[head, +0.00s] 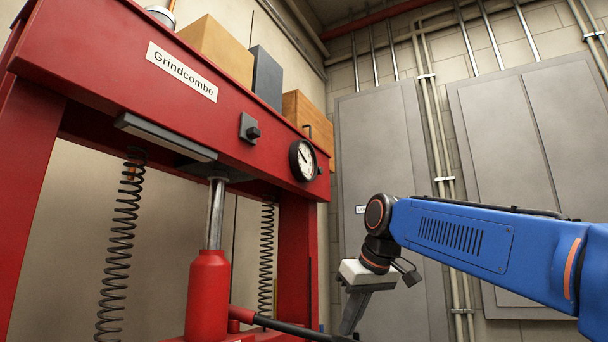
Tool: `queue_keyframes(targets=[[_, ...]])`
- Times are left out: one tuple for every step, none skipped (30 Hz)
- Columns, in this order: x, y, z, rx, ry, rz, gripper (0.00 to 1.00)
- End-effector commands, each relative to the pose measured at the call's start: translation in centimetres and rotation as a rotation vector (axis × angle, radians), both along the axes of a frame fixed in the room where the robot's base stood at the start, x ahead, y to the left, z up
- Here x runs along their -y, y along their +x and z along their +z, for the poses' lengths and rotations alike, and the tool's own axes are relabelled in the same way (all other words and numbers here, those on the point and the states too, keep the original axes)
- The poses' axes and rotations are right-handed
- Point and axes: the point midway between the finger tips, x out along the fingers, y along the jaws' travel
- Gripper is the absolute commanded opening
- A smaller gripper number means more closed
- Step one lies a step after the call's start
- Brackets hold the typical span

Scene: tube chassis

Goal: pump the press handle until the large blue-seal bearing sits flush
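The red hydraulic press (110,50) fills the left half of the head view. Its red jack (208,290) with a steel ram (215,212) stands between two coil springs. The dark press handle (290,327) runs from a red socket beside the jack to the lower right, reaching the bottom edge of the picture. My gripper (350,318) points down on the blue arm, with its grey finger right by the handle's far end. The fingertips are near the bottom edge, so I cannot tell whether they grip the handle. The large blue-seal bearing is not in view.
A round gauge (303,160) sticks out from the press crossbeam above and left of my gripper. The press's right post (297,250) stands left of the gripper. Boxes (218,48) sit on top of the beam. Grey wall cabinets (385,150) and pipes are behind.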

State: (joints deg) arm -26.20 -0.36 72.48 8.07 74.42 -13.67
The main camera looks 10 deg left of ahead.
Motion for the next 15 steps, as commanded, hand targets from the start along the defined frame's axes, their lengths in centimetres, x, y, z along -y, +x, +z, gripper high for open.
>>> queue_keyframes(targets=[[0.0, 0.0, -0.3, -0.002, -0.001, 0.000, 0.00], [0.0, 0.0, -0.5, -0.002, -0.001, 0.000, 0.00], [0.0, 0.0, -0.7, -0.002, -0.001, 0.000, 0.00], [0.0, 0.0, -0.6, -0.001, -0.001, 0.000, 0.00], [0.0, 0.0, -0.6, -0.001, -0.001, 0.000, 0.00], [0.0, 0.0, -0.6, -0.001, -0.001, 0.000, 0.00], [0.0, 0.0, -0.5, -0.001, -0.001, 0.000, 0.00], [0.0, 0.0, -0.5, -0.001, -0.001, 0.000, 0.00], [0.0, 0.1, -0.4, -0.001, -0.001, 0.000, 0.00], [0.0, 0.1, -0.2, -0.001, -0.001, 0.000, 0.00], [0.0, 0.1, 0.1, 0.000, 0.000, 0.000, 0.00], [0.0, 0.1, 0.6, 0.001, 0.001, 0.000, 0.00], [-0.1, 0.1, 1.0, 0.002, 0.000, 0.000, 0.00], [0.0, 0.1, 1.4, 0.001, 0.000, 0.001, 0.00], [0.0, 0.1, 1.9, 0.001, 0.000, 0.001, 0.00]])
